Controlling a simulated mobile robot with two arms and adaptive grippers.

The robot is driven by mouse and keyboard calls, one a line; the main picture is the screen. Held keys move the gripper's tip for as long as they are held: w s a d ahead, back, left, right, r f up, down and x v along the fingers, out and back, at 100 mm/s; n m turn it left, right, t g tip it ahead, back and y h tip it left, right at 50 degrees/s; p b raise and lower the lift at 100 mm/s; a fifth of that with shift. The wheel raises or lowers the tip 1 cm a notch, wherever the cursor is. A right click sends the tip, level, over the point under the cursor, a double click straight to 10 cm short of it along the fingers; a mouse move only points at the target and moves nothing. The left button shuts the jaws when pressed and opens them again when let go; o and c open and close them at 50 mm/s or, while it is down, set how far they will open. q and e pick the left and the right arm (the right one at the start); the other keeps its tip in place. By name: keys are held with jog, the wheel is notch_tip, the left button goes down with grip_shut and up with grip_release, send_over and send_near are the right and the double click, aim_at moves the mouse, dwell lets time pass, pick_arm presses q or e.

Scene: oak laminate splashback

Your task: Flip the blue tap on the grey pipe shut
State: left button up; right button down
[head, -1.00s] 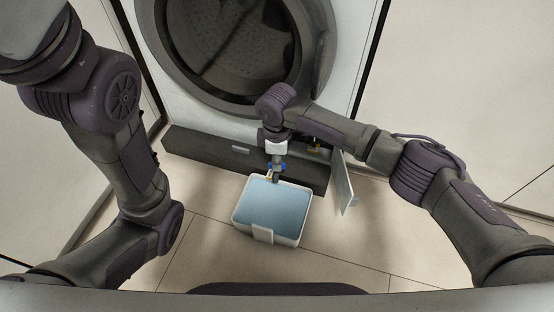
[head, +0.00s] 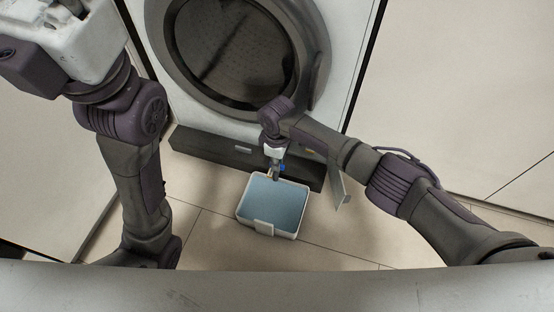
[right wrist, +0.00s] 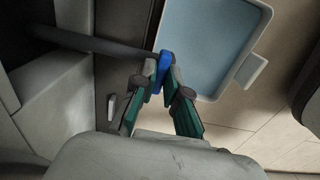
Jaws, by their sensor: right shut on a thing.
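The blue tap (right wrist: 164,62) is at the end of the dark grey pipe (right wrist: 95,42), which comes in from the left in the right wrist view. My right gripper (right wrist: 163,72) is shut on the tap, with a finger on either side of it. In the head view my right gripper (head: 275,174) points down in front of the washing machine's base, above the back edge of the tub. A small bit of the blue tap (head: 282,168) shows beside the fingers there. The pipe is hidden by my arm in the head view. My left gripper's fingers are not in view.
A white tub (head: 264,229) with a light blue inside stands on the tiled floor below the tap. The washing machine (head: 163,65) rises behind, over its dark plinth (head: 205,146). A small open flap (head: 338,186) stands right of the tub. The floor in front is clear.

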jog(key=c, duration=1.2)
grip_release()
jog(key=shift+r, duration=0.1)
notch_tip(320, 180, up, 7)
jog(key=shift+r, duration=0.15)
